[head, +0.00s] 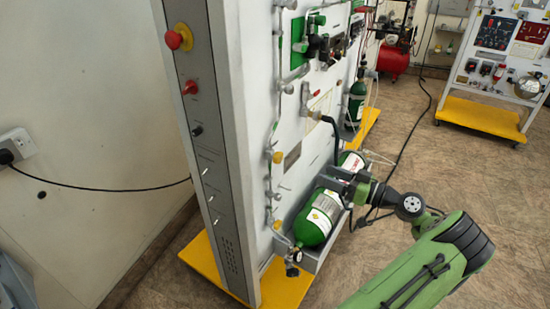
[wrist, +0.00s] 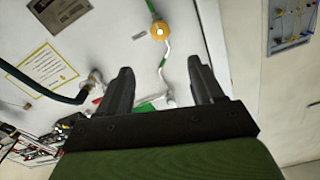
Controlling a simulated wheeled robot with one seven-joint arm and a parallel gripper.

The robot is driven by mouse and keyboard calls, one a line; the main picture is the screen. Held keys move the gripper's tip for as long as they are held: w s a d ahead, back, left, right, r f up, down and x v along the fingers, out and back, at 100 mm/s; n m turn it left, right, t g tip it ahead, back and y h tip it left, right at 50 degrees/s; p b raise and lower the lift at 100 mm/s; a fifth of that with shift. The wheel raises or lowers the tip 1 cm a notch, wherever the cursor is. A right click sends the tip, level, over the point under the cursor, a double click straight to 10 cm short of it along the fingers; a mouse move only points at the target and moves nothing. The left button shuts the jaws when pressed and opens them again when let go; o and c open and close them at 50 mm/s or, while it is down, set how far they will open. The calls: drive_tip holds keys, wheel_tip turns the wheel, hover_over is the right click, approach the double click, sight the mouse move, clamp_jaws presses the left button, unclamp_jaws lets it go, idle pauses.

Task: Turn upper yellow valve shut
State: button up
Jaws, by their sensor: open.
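The upper yellow valve (head: 277,157) is a small round knob on a pipe on the white panel's face. In the wrist view a yellow valve (wrist: 160,31), beside a grey plate, shows at the top, beyond my fingertips and between their lines. A lower yellow valve (head: 277,224) is on the same pipe run. My gripper (head: 328,178) is in front of the panel, right of and apart from the upper valve. In the wrist view my gripper (wrist: 160,66) has its two dark fingers spread, with nothing between them.
A green cylinder (head: 319,218) lies in a bracket below my gripper. A black hose (head: 335,138) curves from a fitting on the panel. The panel stands on a yellow base (head: 288,290). The floor (head: 430,165) to the right is mostly clear.

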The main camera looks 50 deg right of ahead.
sight(281, 158)
drive_tip(key=w, duration=0.5)
drive_tip(key=w+a, duration=0.1)
drive_tip(key=w, duration=0.9)
drive_tip(key=shift+w+a+b, duration=0.1)
drive_tip(key=shift+a+b, duration=0.15)
drive_tip(key=shift+b, duration=0.05)
drive_tip(key=shift+c, duration=0.5)
drive_tip(key=c, duration=1)
